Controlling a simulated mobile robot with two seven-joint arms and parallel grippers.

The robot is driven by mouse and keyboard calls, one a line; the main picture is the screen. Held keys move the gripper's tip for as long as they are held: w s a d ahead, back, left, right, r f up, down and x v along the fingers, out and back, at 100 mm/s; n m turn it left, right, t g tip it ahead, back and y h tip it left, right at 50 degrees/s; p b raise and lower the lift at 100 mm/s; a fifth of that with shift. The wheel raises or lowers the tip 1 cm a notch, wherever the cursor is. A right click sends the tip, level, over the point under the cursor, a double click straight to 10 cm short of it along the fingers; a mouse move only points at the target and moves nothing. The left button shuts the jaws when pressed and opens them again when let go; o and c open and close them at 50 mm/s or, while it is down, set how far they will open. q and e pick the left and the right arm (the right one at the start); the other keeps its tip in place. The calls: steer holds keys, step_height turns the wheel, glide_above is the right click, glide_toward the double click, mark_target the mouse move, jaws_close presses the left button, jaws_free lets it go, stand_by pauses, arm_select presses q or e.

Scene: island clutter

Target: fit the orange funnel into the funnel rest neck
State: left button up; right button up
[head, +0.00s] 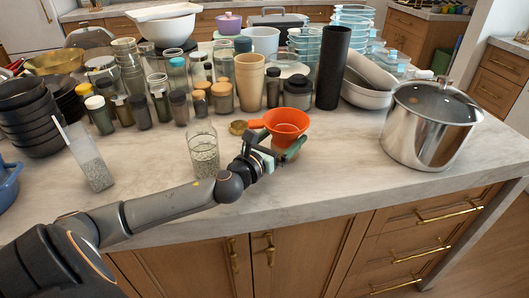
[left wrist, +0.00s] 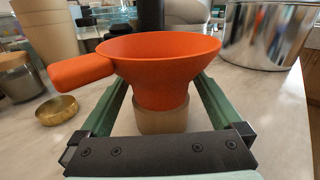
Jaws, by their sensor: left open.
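The orange funnel (head: 287,120) is upright near the front of the island, its handle pointing left. In the left wrist view the funnel (left wrist: 160,62) sits on top of a tan, round funnel rest neck (left wrist: 162,118), its narrow end hidden inside or behind the neck's rim. The two look in line, without clear tilt. How deep the funnel sits cannot be seen. My left gripper (head: 278,152) is open, its green fingers on either side of the funnel and neck, with gaps visible at the neck. My right gripper is not in view.
A small brass bowl (head: 238,127) lies left of the funnel. A glass jar (head: 203,150) stands close to my left forearm. Several bottles and jars, tan cups (head: 249,82) and a dark cylinder (head: 333,68) crowd behind. A steel pot (head: 430,125) stands right; counter between is clear.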

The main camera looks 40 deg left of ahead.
arm_select(q)
steer(key=s, duration=0.9)
steer(key=shift+d+b, duration=0.25)
steer(key=shift+b, duration=0.1)
steer(key=shift+s, duration=1.1)
